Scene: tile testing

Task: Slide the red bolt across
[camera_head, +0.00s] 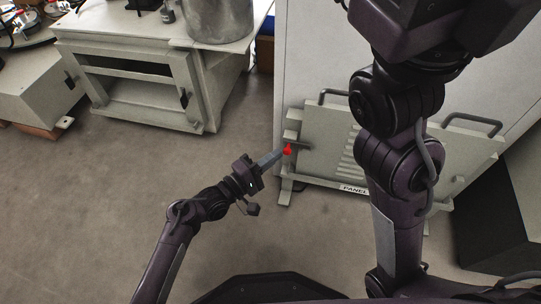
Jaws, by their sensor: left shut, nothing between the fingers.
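The red bolt (288,149) is a small red piece at the left edge of a pale grey-green panel (322,128) with louvre slots and a "PANEL" label. My left gripper (279,153) comes in from the lower left. Its fingers are shut and empty, and their tips are right beside the red bolt; I cannot tell whether they touch it. Part of the bolt may be hidden by the fingertips. My right arm (395,190) rises across the right side and covers the middle of the panel. Its gripper is out of the picture.
The panel stands against a large pale cabinet (305,60) and has a top handle (334,92) and a right handle (475,122). A bench (135,50) with a metal pot (218,18) stands at the back left. A dark box (500,210) is at the right. The floor (100,190) at left is clear.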

